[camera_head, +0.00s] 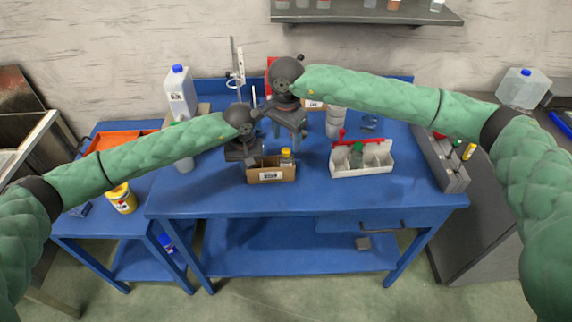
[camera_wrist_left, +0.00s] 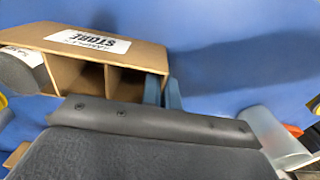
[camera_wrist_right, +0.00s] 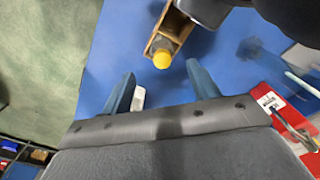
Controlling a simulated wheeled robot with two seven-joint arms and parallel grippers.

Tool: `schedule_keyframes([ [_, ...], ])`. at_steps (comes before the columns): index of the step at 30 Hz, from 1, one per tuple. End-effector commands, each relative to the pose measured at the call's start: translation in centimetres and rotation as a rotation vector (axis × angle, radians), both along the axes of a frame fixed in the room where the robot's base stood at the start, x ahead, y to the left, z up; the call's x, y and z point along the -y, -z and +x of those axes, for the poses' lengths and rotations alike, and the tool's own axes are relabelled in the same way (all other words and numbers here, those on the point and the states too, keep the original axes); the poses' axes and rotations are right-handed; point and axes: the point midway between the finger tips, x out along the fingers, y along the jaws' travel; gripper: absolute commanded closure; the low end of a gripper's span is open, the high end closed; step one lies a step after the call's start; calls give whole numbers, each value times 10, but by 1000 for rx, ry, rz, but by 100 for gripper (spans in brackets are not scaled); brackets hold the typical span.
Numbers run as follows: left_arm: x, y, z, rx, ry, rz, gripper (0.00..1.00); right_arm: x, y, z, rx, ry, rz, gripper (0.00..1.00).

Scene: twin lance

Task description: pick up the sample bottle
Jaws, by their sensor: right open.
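The sample bottle (camera_head: 286,158), with a yellow cap and white label, stands in the right end of a small cardboard box (camera_head: 262,176). In the right wrist view the bottle's yellow cap (camera_wrist_right: 162,60) shows between the fingertips, some way beyond them. My right gripper (camera_wrist_right: 162,88) is open and empty, above and behind the box. My left gripper (camera_wrist_left: 162,92) has its blue fingers close together at the end wall of the box (camera_wrist_left: 150,55), one on each side, seemingly clamping it. A labelled grey part of the bottle (camera_wrist_left: 22,62) shows at the left wrist view's edge.
A white compartment tray (camera_head: 345,172) with a red handle stands right of the box. A white cylinder (camera_head: 334,122) and a stand (camera_head: 238,65) are behind. A grey bin (camera_head: 447,165) is at the right edge. The table front is clear.

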Motion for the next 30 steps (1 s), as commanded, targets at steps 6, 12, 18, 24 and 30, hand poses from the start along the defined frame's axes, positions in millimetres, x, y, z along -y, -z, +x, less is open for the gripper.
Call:
schedule_keyframes([
  [6,0,0,0,0,0,0,100,0,17,1,1,1,1,40],
  [12,0,0,0,0,0,0,100,0,36,2,-1,2,0,40],
  [18,0,0,0,0,0,0,100,0,62,4,-1,2,0,40],
  [24,0,0,0,0,0,0,100,0,67,4,1,1,1,40],
  [30,0,0,0,0,0,0,100,0,67,4,1,2,1,63],
])
